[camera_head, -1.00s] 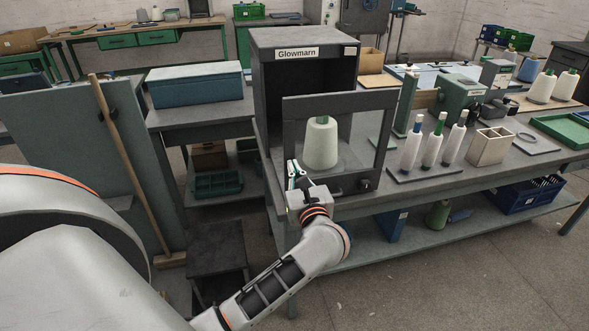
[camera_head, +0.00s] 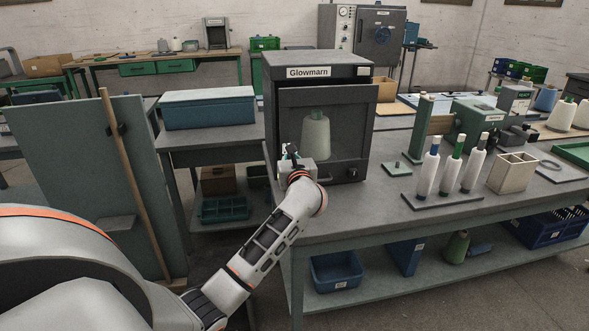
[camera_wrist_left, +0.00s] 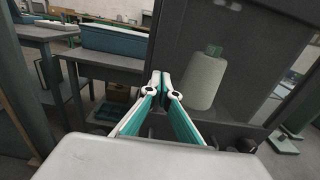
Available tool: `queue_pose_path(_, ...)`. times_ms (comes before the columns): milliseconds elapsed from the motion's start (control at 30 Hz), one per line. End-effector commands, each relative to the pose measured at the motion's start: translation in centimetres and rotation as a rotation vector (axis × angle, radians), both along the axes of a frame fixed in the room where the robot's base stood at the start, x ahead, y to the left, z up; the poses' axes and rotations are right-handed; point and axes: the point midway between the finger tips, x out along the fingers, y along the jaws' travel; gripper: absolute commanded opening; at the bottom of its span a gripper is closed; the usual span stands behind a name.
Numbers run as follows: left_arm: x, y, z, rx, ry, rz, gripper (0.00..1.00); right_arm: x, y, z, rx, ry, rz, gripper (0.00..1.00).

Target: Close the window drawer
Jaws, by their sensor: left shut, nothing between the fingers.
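The grey cabinet labelled Glowmarn (camera_head: 268,75) stands on the workbench. Its window drawer (camera_head: 318,94) has a dark frame around a clear pane, with a pale yarn cone (camera_head: 316,135) behind the pane. The drawer front sits in or very near the cabinet opening; I cannot tell whether a thin gap is left. My left gripper (camera_head: 289,151) is shut and empty at the lower left of the drawer front. In the left wrist view its fingertips (camera_wrist_left: 162,78) meet in front of the drawer frame, left of the cone (camera_wrist_left: 205,80); contact is unclear. My right gripper is out of view.
Wrapped spools (camera_head: 451,158) on a dark plate, a beige divided box (camera_head: 512,172) and a green machine (camera_head: 472,122) stand right of the cabinet. A wooden pole (camera_head: 130,180) leans by a grey-green panel at left. A blue box (camera_head: 208,108) is on the table behind.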

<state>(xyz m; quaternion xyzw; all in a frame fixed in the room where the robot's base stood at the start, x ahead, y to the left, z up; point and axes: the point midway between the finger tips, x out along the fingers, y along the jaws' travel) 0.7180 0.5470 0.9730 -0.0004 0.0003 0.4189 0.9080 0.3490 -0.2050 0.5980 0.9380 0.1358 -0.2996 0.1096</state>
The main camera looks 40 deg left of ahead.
Motion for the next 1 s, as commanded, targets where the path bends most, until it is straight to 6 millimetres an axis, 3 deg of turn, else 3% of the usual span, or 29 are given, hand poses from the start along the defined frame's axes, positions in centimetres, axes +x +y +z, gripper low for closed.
queue_pose_path(200,2.5,2.9,-0.4,0.001,0.003,0.0,0.0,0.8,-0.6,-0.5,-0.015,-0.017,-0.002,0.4)
queue_pose_path(400,3.7,4.3,-0.1,0.001,0.002,0.0,0.0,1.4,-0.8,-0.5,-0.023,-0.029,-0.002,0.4)
queue_pose_path(1000,4.1,4.8,0.4,0.005,-0.004,0.001,0.0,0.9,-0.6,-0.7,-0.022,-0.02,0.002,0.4)
